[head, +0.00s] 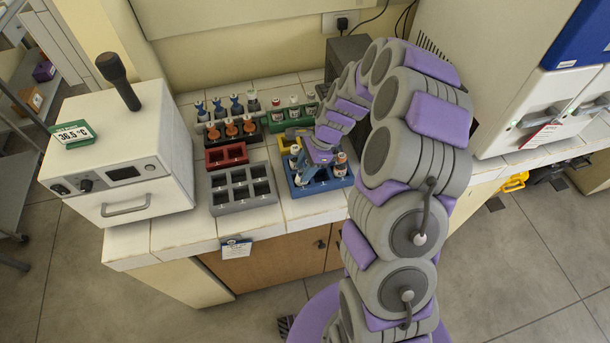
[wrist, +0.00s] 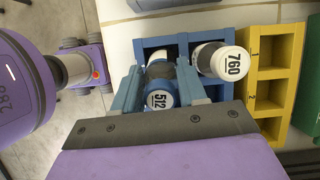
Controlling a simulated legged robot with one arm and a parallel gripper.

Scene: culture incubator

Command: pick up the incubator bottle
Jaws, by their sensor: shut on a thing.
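In the wrist view my gripper (wrist: 157,85) is shut around a bottle with a blue cap marked 512 (wrist: 160,100), one finger on each side of it. The bottle is over or in a compartment of the blue rack (wrist: 190,25); its lower part is hidden, so I cannot tell whether it is lifted. A bottle with a white cap marked 760 (wrist: 232,63) stands beside it, to the right. In the head view my gripper (head: 312,168) is down at the blue rack (head: 322,188) on the bench, partly hiding the bottles there.
A yellow rack (wrist: 268,60) stands right beside the blue rack. A grey rack (head: 243,200) and a red rack (head: 226,165) lie left of it, with several bottles behind. The white incubator (head: 120,150) showing 36.5 °C stands at the bench's left end.

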